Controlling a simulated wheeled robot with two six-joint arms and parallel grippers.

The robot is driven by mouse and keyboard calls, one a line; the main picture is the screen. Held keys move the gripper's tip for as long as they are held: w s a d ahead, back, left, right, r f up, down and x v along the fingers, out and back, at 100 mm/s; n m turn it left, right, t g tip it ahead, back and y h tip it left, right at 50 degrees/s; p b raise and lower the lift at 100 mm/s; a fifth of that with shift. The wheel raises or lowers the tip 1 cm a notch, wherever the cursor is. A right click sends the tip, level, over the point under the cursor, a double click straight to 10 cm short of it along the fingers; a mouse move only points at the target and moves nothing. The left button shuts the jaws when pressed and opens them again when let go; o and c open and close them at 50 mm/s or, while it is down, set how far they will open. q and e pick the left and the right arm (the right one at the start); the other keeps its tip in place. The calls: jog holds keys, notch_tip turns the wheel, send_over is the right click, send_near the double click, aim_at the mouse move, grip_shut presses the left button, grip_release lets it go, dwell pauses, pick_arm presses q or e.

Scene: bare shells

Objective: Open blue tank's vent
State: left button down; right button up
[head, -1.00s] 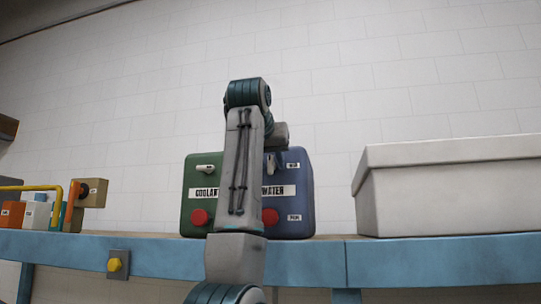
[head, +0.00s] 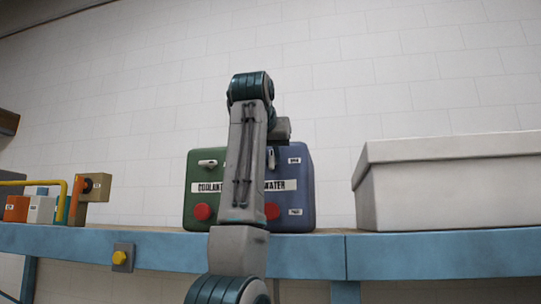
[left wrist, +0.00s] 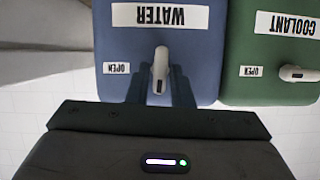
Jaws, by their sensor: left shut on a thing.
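The blue tank (head: 303,185), labelled WATER, stands on the bench against the green COOLANT tank (head: 193,180). My left arm covers part of both in the head view. The blue tank's pale vent lever (head: 271,158) points up and down, and it also shows in the left wrist view (left wrist: 160,68). A small OPEN label (left wrist: 117,68) sits beside it. My left gripper (left wrist: 160,88) has its dark fingers on either side of the lever, shut on it. The green tank's lever (head: 208,163) lies level. My right gripper is not in view.
Red round knobs (head: 203,212) sit low on the tank fronts. A large pale lidded box (head: 450,185) stands on the bench at the right. Small coloured blocks and a yellow bar (head: 62,184) are at the left. A yellow button (head: 119,257) is on the bench's blue front edge.

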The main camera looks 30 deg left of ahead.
pick_arm(q)
jog(key=m+y, duration=0.1)
jog(key=m+b, duration=0.1)
jog(key=shift+d+f+m+y, duration=0.2)
jog(key=shift+m+y, duration=0.1)
jog(key=shift+y, duration=0.1)
jog(key=m+y+b, duration=0.2)
jog(key=m+b, duration=0.1)
jog(key=m+y+b, duration=0.1)
jog(key=m, duration=0.1)
jog(key=shift+w+d+f+b, duration=0.15)
jog(key=shift+d+f+b, duration=0.1)
jog(key=shift+f+b, duration=0.1)
jog(key=shift+m+y+b, duration=0.6)
jog(key=shift+m+b, duration=0.35)
jog(key=shift+m, duration=0.15)
jog(key=shift+f+m+t+y+b, duration=0.1)
jog(key=shift+m+t+y+b, duration=0.25)
jog(key=shift+m+b, duration=0.45)
jog(key=shift+m+t+b, duration=0.35)
jog(key=shift+m, duration=0.45)
jog(key=c, duration=1.4)
grip_release()
jog(key=shift+c, duration=0.2)
